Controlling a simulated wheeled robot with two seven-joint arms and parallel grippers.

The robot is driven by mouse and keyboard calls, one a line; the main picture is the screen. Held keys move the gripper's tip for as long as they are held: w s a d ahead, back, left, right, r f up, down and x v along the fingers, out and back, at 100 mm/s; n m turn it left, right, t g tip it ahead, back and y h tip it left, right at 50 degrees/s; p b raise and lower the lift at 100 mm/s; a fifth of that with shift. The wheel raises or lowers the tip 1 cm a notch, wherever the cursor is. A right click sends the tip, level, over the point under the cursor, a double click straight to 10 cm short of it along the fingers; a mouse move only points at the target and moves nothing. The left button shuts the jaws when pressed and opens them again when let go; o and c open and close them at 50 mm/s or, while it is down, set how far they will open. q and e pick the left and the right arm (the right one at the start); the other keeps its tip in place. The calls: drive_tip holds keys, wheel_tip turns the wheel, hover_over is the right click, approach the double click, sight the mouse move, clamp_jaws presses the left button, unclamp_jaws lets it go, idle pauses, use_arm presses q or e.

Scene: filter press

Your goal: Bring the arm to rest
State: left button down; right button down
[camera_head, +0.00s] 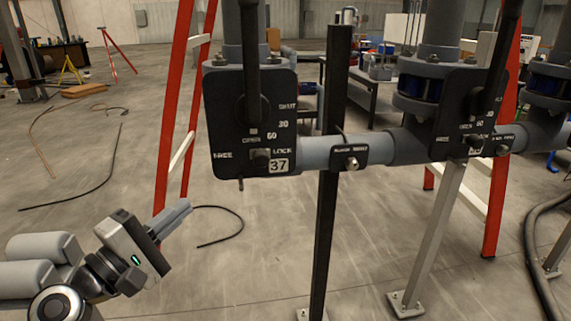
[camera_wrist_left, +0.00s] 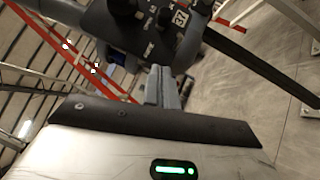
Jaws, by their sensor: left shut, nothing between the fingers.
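My left gripper (camera_head: 178,214) comes in from the lower left of the head view, below and left of the valve plate marked 37 (camera_head: 250,125). Its fingers are together, with nothing between them, and they are apart from the pipework. In the left wrist view the closed fingers (camera_wrist_left: 162,88) point up toward the valve plate with the 37 label (camera_wrist_left: 180,18). My right gripper is not in view.
A grey horizontal pipe (camera_head: 315,153) joins the valves, with a second valve plate (camera_head: 468,115) to the right. A black post (camera_head: 328,215) and red ladder legs (camera_head: 177,110) stand close by. A hose (camera_head: 535,260) lies at right. Open floor (camera_head: 250,270) lies below the pipe.

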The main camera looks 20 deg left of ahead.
use_arm(q)
drive_tip(key=s+d+f+m+g+p, duration=0.1)
drive_tip(key=s+d+f+m+g, duration=0.2)
drive_tip(key=d+f+m, duration=0.7)
drive_tip(key=s+d+f+m+g+p, duration=0.1)
drive_tip(key=s+d+f+m+g, duration=0.2)
drive_tip(key=d+f+m+g, duration=0.3)
drive_tip(key=d+f+m, duration=0.4)
drive_tip(key=f, duration=0.5)
drive_tip(key=shift+s+f, duration=0.2)
